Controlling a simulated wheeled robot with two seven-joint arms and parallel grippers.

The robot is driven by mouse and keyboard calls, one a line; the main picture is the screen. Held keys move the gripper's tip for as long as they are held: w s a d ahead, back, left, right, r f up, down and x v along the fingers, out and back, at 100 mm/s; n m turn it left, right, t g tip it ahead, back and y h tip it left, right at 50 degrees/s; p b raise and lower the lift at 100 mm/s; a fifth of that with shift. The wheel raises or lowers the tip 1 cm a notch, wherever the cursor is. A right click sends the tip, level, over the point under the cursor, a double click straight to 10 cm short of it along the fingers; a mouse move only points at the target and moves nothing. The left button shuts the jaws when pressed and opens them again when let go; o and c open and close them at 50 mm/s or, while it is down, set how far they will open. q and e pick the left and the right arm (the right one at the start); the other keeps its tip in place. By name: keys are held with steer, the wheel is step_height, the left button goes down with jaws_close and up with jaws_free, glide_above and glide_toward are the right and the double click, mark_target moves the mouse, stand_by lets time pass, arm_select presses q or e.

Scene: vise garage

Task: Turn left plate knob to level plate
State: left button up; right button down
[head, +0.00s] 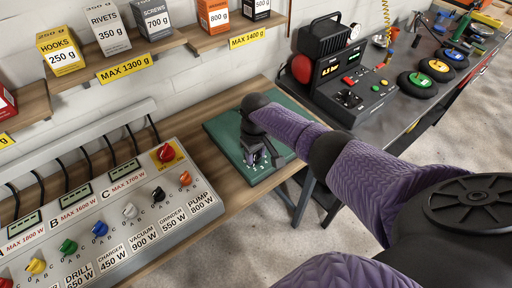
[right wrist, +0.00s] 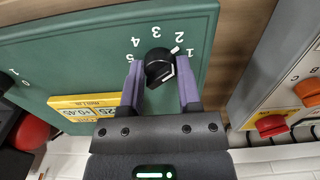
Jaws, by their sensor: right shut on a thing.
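The green plate (head: 222,130) lies on the wooden bench. In the right wrist view the plate (right wrist: 60,50) fills the upper left, with numbers 1 to 5 around a black knob (right wrist: 158,66). This is the knob on the side toward the power panel. A white mark shows beside it, near the 1 and 2. My right gripper (right wrist: 161,85) is shut on this knob, one finger on each side. In the head view my right gripper (head: 258,158) is over the plate, and its wrist hides part of the plate. My left gripper is not in view.
The power panel (head: 110,225) with coloured knobs stands left of the plate. A black compressor unit (head: 350,85) with a red ball (head: 302,68) stands right of it. Shelves with weight boxes hang above. A yellow label (right wrist: 88,106) lies at the plate's edge.

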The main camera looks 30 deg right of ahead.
steer(key=m+p, duration=0.1)
steer(key=m, duration=0.2)
steer(key=shift+r+m, duration=0.1)
steer(key=shift+m, duration=0.3)
steer(key=shift+m+p, duration=0.55)
steer(key=shift+m, duration=0.35)
steer(key=m, duration=0.5)
steer(key=shift+p, duration=0.4)
steer(key=shift+m, duration=1.5)
steer(key=shift+c, duration=1.5)
jaws_free()
